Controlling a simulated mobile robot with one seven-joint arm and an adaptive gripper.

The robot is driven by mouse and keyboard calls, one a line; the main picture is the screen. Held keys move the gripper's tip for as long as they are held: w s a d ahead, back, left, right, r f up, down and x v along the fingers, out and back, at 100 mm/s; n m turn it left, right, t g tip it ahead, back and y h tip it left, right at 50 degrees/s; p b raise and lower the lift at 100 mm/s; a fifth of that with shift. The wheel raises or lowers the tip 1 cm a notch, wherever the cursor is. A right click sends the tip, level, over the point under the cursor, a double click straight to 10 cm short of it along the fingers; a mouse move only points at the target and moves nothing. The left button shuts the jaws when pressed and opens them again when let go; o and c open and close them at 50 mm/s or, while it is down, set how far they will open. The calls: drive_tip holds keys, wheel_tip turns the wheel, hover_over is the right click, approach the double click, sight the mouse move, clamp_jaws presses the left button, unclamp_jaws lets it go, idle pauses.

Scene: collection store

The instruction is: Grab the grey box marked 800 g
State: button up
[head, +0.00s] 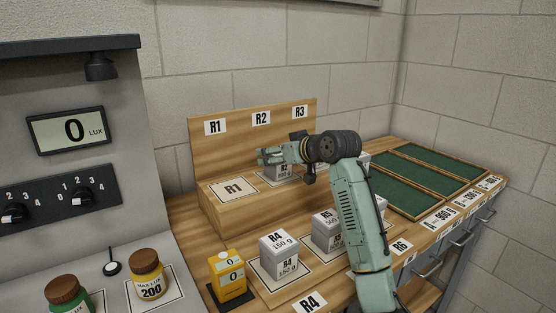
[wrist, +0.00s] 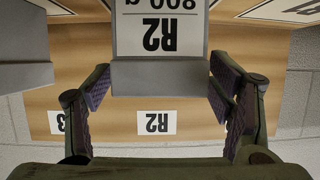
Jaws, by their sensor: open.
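The grey box marked R2 800 g (head: 283,173) stands on the raised wooden step, partly hidden behind my gripper in the head view. In the wrist view the box (wrist: 160,75) shows its label upside down. My gripper (head: 268,156) is open at the box. In the wrist view its two fingers (wrist: 160,88) stand one on each side of the box's near edge, with a narrow gap on the left and right. The box's far part is cut off by the frame.
An empty R1 pad (head: 233,189) lies left of the box. Another grey box (wrist: 25,45) stands close on the other side. Grey boxes R4 (head: 278,245) and R5 (head: 326,227) stand lower in front. Green-lined trays (head: 440,160) lie at right.

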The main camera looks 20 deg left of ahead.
drive_tip(key=shift+c, duration=0.4)
clamp_jaws()
drive_tip(key=shift+r, duration=0.15)
idle(0.6)
